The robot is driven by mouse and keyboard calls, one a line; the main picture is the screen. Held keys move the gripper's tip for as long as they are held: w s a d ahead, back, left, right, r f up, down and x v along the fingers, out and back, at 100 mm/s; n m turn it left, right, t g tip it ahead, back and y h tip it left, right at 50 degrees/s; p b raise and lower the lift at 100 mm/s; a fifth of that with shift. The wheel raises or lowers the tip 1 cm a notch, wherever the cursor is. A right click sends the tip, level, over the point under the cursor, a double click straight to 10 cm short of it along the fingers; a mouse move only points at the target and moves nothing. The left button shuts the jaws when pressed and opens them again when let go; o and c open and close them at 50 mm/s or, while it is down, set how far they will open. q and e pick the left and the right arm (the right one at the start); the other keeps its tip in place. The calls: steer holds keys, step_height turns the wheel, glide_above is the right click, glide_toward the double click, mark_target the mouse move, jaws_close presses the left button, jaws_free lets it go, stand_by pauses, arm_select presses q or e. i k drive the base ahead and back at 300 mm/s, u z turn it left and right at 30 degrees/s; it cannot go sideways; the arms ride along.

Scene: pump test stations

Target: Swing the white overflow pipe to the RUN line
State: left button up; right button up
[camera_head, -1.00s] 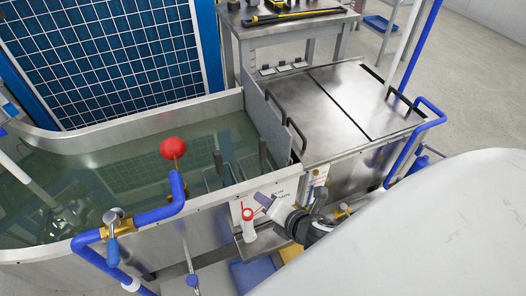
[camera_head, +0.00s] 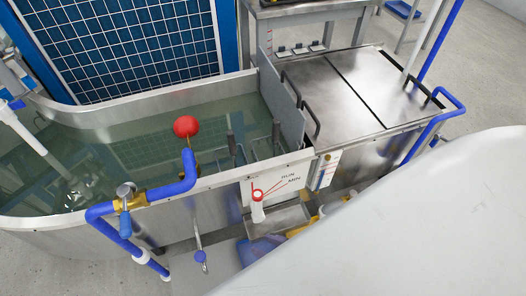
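The white overflow pipe (camera_head: 258,213) is a short tube with a red collar (camera_head: 257,194) at its top, on the front of the steel water tank. It points down, with its lower end toward the floor. Red lines fan out from near the collar on a white plate, and the RUN mark (camera_head: 288,177) sits up and right of the pipe, just above the MIN mark (camera_head: 294,181). No gripper is seen touching the pipe. I cannot make out either gripper; my large white arm part covers the lower right, where the right one may be hidden.
A steel tray (camera_head: 279,217) lies just right of and below the pipe. A steel cabinet with black handles (camera_head: 312,121) stands to the right.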

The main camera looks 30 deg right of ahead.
mark_target(258, 216)
steer(key=u, duration=0.75)
steer(key=k, duration=0.6)
steer(key=z, duration=1.3)
steer(key=i, duration=0.45)
steer(key=z, duration=1.5)
steer(key=k, duration=1)
steer(key=u, duration=1.55)
steer(key=i, duration=0.5)
steer(key=z, duration=0.05)
